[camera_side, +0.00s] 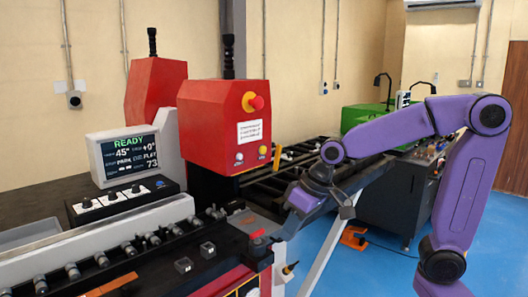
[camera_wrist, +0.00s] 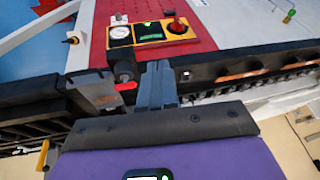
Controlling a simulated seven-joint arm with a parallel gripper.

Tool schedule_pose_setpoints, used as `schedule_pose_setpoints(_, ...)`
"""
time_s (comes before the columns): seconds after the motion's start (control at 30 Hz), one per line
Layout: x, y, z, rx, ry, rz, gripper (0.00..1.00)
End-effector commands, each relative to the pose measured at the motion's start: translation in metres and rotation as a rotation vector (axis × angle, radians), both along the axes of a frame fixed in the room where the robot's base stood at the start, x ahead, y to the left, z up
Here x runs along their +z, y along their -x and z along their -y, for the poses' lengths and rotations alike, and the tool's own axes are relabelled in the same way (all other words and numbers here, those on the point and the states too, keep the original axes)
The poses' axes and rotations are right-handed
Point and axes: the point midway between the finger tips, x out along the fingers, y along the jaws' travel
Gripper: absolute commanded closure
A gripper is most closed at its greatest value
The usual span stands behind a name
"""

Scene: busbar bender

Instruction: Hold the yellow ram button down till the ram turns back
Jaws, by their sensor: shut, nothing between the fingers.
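A small yellow button (camera_side: 262,150), which looks like the ram button, sits low on the front of the red machine head (camera_side: 222,125), right of a pale round button. It is uncovered in the side view, and I cannot make it out in the wrist view. My gripper (camera_side: 285,232) is lower and to the right of the head, pointing down over the bed's end, apart from the button. In the wrist view its grey fingers (camera_wrist: 157,75) are together with nothing between them.
A screen (camera_side: 129,155) reads READY. A red stop knob on yellow (camera_side: 252,101) is above the buttons. In the wrist view, a yellow-framed control panel (camera_wrist: 165,40) with a red knob lies beyond the fingers, and a red-tipped lever (camera_wrist: 126,86) is left of them.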

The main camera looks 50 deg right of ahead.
Motion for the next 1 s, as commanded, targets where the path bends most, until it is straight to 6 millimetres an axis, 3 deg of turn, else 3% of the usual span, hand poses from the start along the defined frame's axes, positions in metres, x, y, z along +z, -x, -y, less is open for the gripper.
schedule_pose_setpoints(0.2, 0.023, -0.058, 0.041, -0.253, -0.074, 0.079, 1.0)
schedule_pose_setpoints(0.5, 0.055, -0.118, 0.118, -0.582, -0.159, 0.203, 1.0)
schedule_pose_setpoints(0.8, 0.081, -0.146, 0.188, -0.813, -0.211, 0.309, 1.0)
schedule_pose_setpoints(1.0, 0.086, -0.15, 0.204, -0.863, -0.222, 0.334, 1.0)
